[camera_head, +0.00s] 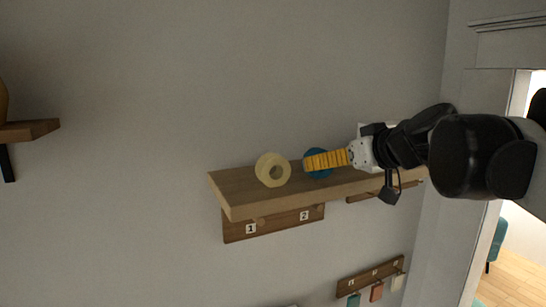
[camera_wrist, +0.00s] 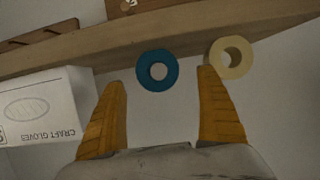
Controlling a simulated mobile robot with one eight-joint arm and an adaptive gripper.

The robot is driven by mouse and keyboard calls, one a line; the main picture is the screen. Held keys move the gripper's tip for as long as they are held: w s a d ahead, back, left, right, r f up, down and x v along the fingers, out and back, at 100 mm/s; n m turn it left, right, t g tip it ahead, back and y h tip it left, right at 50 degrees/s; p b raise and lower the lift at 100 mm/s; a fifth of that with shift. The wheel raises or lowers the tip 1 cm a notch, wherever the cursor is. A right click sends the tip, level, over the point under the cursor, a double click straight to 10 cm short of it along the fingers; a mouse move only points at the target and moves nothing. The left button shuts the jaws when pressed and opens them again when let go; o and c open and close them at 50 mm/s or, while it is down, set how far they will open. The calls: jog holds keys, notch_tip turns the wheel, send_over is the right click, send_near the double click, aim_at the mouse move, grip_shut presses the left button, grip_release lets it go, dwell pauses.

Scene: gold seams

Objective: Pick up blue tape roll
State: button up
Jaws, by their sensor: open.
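The blue tape roll (camera_head: 318,151) sits on the wooden shelf (camera_head: 235,190), partly hidden behind my yellow fingers in the head view. In the wrist view the blue tape roll (camera_wrist: 142,72) shows whole, its hole facing the camera, between and just past my fingertips. My gripper (camera_head: 309,162) reaches in from the right. In the wrist view my gripper (camera_wrist: 162,77) is open and empty, with a finger on each side of the roll. The head view does not show how far the fingers are from it.
A cream tape roll (camera_head: 264,168) stands left of the blue one; in the wrist view it (camera_wrist: 217,51) is close to the right fingertip. A white craft gloves box (camera_wrist: 40,103) is beside the left finger. Numbered hook boards (camera_head: 272,223) hang below the shelf.

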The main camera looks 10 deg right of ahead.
aim_at(325, 173)
jog(key=shift+p+x, duration=0.4)
jog(key=shift+x, duration=0.8)
jog(key=x, duration=0.2)
jog(key=p+x, duration=0.1)
jog(key=x, duration=0.1)
jog(key=shift+w+d, duration=0.15)
jog(key=shift+w, duration=0.15)
jog(key=shift+s, duration=0.25)
jog(key=shift+s+r, duration=0.1)
jog(key=c, duration=1.3)
